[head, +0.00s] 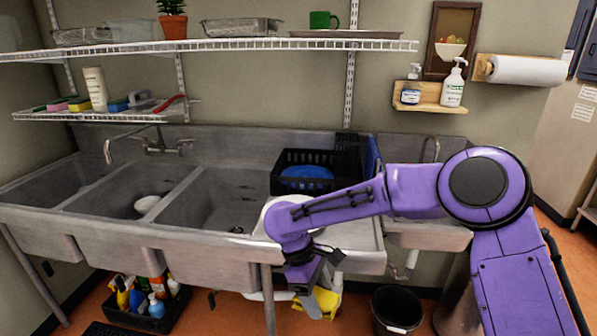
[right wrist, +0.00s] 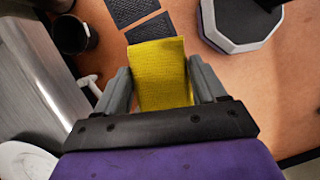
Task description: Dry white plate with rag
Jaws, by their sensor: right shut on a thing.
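My right gripper (head: 315,292) is shut on a yellow rag (head: 323,303). It holds the rag in front of the sink's front edge, below the level of the drainboard. In the right wrist view the rag (right wrist: 160,75) hangs out between the two fingers of the gripper (right wrist: 160,84). A white plate (head: 268,214) lies on the drainboard, partly hidden behind my right arm. A white round edge, likely the plate (right wrist: 27,160), shows at the lower left of the right wrist view, apart from the rag. My left gripper is not in view.
A black rack (head: 283,184) with a blue dish (head: 308,175) stands at the back of the drainboard. A white dish (head: 147,203) lies in the middle basin. A black bin (head: 396,311) and a crate of bottles (head: 146,312) stand on the floor.

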